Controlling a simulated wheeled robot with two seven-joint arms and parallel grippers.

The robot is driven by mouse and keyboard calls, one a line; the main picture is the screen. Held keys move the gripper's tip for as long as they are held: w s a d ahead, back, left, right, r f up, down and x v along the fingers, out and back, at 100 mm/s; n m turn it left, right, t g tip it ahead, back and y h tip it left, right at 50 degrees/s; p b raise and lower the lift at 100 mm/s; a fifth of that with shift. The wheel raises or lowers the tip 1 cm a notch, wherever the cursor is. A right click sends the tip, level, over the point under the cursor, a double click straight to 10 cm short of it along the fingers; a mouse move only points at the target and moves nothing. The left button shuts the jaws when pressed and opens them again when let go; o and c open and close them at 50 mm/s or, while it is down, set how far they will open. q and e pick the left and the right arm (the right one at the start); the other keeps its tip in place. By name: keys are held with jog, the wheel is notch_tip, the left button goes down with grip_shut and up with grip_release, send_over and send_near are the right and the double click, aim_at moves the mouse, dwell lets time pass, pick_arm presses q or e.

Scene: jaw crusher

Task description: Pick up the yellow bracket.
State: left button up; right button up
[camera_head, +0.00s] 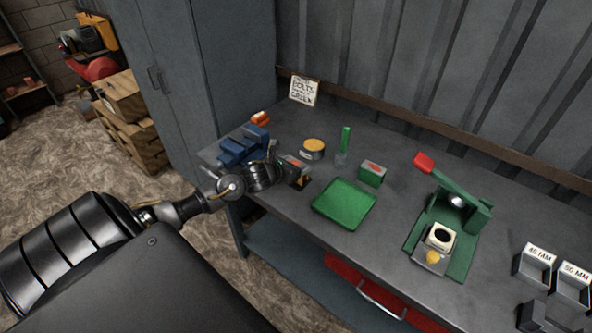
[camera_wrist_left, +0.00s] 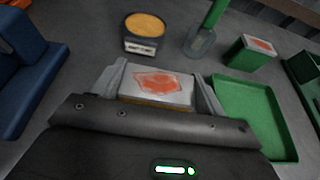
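My left gripper (camera_head: 299,178) is low over the left part of the workbench. In the left wrist view its two grey fingers (camera_wrist_left: 162,82) stand on either side of a small box (camera_wrist_left: 157,88). The box has a pale top with an orange-red mark and a yellowish-tan side. The fingers look spread around it, and a firm hold is not visible. The box top also shows beside the gripper in the head view (camera_head: 293,162). I cannot make out a clear bracket shape; the gripper hides the box's lower part. My right gripper is not in view.
A green tray (camera_head: 344,204) lies just right of the gripper. A blue vise (camera_head: 243,147) stands left. A round yellow-topped tin (camera_head: 313,148), a green-handled tool (camera_head: 345,140) and a green box (camera_head: 372,173) stand behind. A green press (camera_head: 455,215) stands further right.

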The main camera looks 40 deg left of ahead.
aim_at(295, 163)
pick_arm(q)
jog(key=shift+r, duration=0.1)
jog(key=c, duration=0.7)
jog(key=shift+o, duration=0.2)
jog(key=shift+r, duration=0.15)
jog(key=shift+r+b, duration=0.2)
jog(key=shift+b, duration=0.1)
notch_tip(295, 163, up, 2)
jog(key=shift+a+r+b, duration=0.1)
jog(key=shift+r+b, duration=0.1)
jog(key=shift+b, duration=0.55)
jog(key=s+a+r+b, duration=0.1)
jog(key=s+r, duration=0.8)
jog(key=s, duration=0.5)
jog(key=shift+a+r, duration=0.25)
jog(key=shift+r, duration=0.15)
